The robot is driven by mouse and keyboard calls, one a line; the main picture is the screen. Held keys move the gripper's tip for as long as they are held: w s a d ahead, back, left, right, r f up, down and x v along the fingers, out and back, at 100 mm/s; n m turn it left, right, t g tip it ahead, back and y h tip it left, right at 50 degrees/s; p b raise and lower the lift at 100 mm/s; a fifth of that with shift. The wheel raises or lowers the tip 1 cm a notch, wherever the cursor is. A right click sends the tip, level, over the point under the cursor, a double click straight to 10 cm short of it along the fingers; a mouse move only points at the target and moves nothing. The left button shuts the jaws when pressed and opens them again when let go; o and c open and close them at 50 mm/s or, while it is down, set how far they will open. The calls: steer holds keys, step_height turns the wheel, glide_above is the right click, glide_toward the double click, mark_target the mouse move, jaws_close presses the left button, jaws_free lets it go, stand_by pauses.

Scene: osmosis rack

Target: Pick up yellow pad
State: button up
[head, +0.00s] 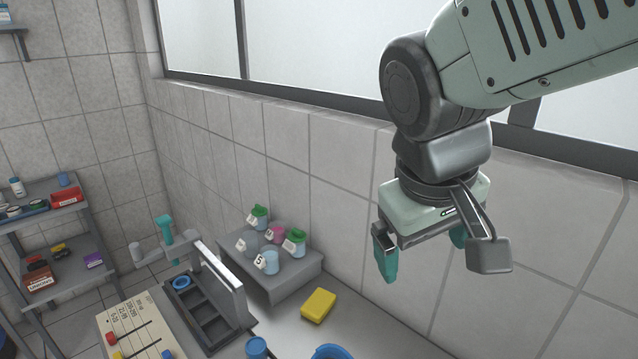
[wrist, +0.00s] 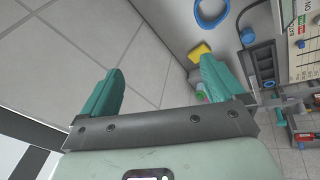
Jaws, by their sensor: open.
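The yellow pad (head: 318,305) lies flat on the grey counter, in front of the step that bears the cups. It also shows in the wrist view (wrist: 199,51), small and far off, just above the right finger. My gripper (head: 425,255) hangs high above the counter, up and to the right of the pad in the head view. Its two teal fingers are spread apart with nothing between them, as the wrist view (wrist: 160,90) also shows. It is well apart from the pad.
A grey step (head: 285,284) with several small labelled cups stands behind the pad. A dark rack with an upright panel (head: 222,277) stands to its left. A blue ring-shaped container (head: 331,352) and a blue-capped item (head: 256,347) are nearer. A tiled wall (head: 345,190) rises behind.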

steer(key=w+a+f+n+t+h, duration=0.1)
steer(key=w+a+f+n+h, duration=0.2)
steer(key=w+f+n, duration=0.4)
steer(key=w+a+f+n+h, duration=0.4)
steer(key=w+f+n, duration=0.1)
steer(key=w+f, duration=0.45)
steer(key=n+t+y, duration=0.2)
steer(key=n+t, duration=0.5)
steer(key=n, duration=0.7)
glide_toward(317, 303)
steer(key=shift+w+a+f, duration=0.1)
steer(key=shift+w+f, duration=0.2)
steer(key=shift+w, duration=0.05)
steer(key=x, duration=0.4)
steer(key=shift+s, duration=0.1)
steer(key=shift+r+x, duration=0.2)
steer(key=shift+x, duration=3.05)
steer(key=shift+c, duration=0.2)
